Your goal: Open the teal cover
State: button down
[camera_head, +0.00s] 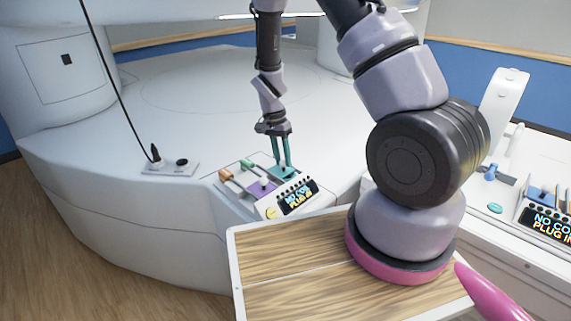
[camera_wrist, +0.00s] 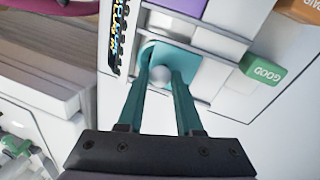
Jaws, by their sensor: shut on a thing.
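The teal cover (camera_head: 291,172) lies on a white control box on the large white machine, behind its display. In the wrist view the teal cover (camera_wrist: 186,55) is a flat plate set between grey rails, with a round grey knob (camera_wrist: 161,76). My gripper (camera_head: 283,164) reaches down onto it with teal fingers. In the wrist view my gripper (camera_wrist: 164,78) has its fingertips on both sides of the knob, shut on it. The fingers hide part of the plate. The cover looks in place on the box, but how far it has slid I cannot tell.
A purple cover (camera_head: 262,188) sits beside the teal one. Green (camera_head: 247,164) and orange (camera_head: 225,175) blocks stand at the box's back left. A lit display (camera_head: 299,197) faces front. A wood-topped surface (camera_head: 285,285) lies in front. Another panel (camera_head: 540,215) is at right.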

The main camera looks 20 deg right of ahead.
aim_at(276, 166)
jog(key=w+a, duration=0.1)
jog(key=w, duration=0.1)
jog(key=w+a, duration=0.1)
jog(key=shift+w+a, duration=0.1)
jog(key=shift+w, duration=0.3)
jog(key=c, duration=0.6)
grip_release()
jog(key=shift+s, duration=0.15)
